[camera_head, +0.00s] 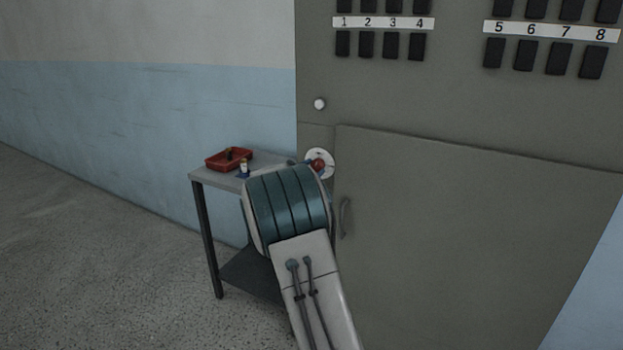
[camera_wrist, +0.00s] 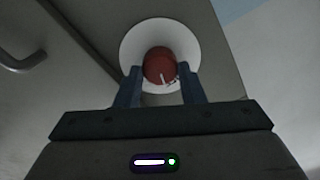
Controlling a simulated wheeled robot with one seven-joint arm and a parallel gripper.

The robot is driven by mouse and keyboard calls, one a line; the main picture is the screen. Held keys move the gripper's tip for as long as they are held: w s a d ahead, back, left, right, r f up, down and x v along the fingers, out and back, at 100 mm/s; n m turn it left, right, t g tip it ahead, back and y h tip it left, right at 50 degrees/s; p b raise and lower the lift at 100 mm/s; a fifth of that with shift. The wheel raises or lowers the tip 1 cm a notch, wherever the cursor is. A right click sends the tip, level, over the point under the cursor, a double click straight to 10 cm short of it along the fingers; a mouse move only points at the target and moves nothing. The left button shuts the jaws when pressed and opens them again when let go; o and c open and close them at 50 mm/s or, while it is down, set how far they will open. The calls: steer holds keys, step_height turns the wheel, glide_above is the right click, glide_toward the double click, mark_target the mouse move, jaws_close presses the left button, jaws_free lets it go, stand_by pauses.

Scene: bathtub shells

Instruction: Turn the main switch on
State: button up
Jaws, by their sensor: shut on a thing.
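The main switch is a red round knob (camera_head: 318,165) on a white round plate (camera_head: 323,157), on the front of a grey-green cabinet (camera_head: 470,130). In the wrist view the red knob (camera_wrist: 159,66) sits between the two blue fingers of my gripper (camera_wrist: 160,84), with the white plate (camera_wrist: 132,47) behind it. A small white mark shows on the knob's lower right. The gripper is shut on the knob. In the head view my arm covers most of the gripper and the lower part of the plate.
A small table (camera_head: 215,178) stands left of the cabinet, with a red tray (camera_head: 226,160) and a small bottle (camera_head: 243,169) on it. A handle (camera_head: 345,217) sits on the cabinet door right of my arm. Numbered black switches (camera_head: 390,46) are above. Floor at left is clear.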

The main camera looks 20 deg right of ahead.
steer(key=shift+f+m+b, duration=0.15)
steer(key=shift+m+b, duration=3.2)
steer(key=shift+m, duration=0.3)
steer(key=shift+f+m+b, duration=0.15)
steer(key=shift+m+b, duration=3.2)
steer(key=shift+m, duration=0.3)
steer(key=o, duration=1)
steer(key=shift+r, duration=0.15)
steer(key=v, duration=1.4)
steer(key=shift+d, duration=0.1)
steer(key=shift+r, duration=0.1)
